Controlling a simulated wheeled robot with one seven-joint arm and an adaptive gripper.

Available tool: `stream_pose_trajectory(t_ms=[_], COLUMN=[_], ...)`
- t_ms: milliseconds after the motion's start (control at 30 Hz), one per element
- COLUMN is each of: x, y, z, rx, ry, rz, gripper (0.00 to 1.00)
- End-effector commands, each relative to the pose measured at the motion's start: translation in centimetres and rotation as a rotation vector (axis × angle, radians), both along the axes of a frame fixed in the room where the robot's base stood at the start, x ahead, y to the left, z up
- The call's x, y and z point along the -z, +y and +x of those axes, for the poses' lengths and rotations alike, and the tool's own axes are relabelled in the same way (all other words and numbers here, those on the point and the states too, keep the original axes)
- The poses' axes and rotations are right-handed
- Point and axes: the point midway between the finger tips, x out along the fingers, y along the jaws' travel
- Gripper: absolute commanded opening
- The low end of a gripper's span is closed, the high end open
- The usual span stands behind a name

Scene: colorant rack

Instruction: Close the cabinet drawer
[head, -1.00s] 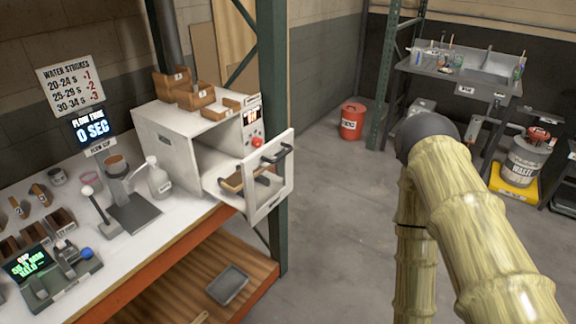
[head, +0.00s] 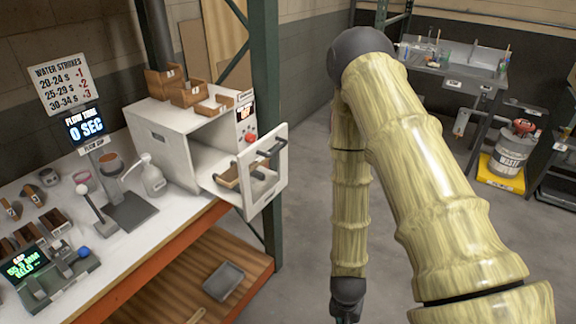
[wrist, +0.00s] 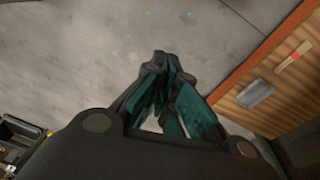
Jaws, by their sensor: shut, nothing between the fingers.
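The white cabinet (head: 177,140) stands on the bench at the left in the head view. Its drawer (head: 266,187) is pulled out toward the right, with a windowed front and a dark handle. My gripper (head: 346,316) hangs low at the bottom edge of the head view, right of and apart from the drawer front. In the wrist view my gripper (wrist: 162,62) points down over bare floor, its fingers together and empty. The drawer is not in the wrist view.
A green rack post (head: 265,110) rises just behind the drawer. The orange-edged bench (head: 150,262) has a lower wooden shelf with a grey tray (head: 223,281). A waste drum (head: 509,155) stands at the right. Floor between bench and drum is clear.

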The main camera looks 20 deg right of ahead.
Motion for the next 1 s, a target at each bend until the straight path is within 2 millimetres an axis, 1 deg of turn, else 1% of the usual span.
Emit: stream_pose_trajectory(t_ms=[33, 200, 367, 400, 467, 500, 567, 600, 667, 800, 900, 1000], x=[-1.2, -5.1, -9.4, -10.6, -12.5, -13.8, -16.0, -17.5, -19.9, -25.9, -29.9, -33.1], y=[-0.7, -2.1, -2.7, -2.8, -2.9, -3.0, -3.0, -3.0, -3.0, -3.2, -3.4, -3.6], z=[1.9, 6.8, 11.4, 12.7, 14.4, 15.7, 17.5, 18.8, 20.7, 24.7, 27.0, 28.6], rx=[0.092, 0.417, 0.715, 0.787, 0.895, 0.965, 1.068, 1.133, 1.23, 1.428, 1.534, 1.606], ry=[-0.02, -0.065, -0.105, -0.115, -0.128, -0.137, -0.145, -0.15, -0.157, -0.156, -0.146, -0.134], rz=[0.004, 0.053, 0.149, 0.181, 0.234, 0.273, 0.339, 0.385, 0.461, 0.654, 0.784, 0.886], gripper=[0.0, 0.0, 0.0, 0.0, 0.0, 0.0, 0.0, 0.0, 0.0, 0.0, 0.0, 0.0])
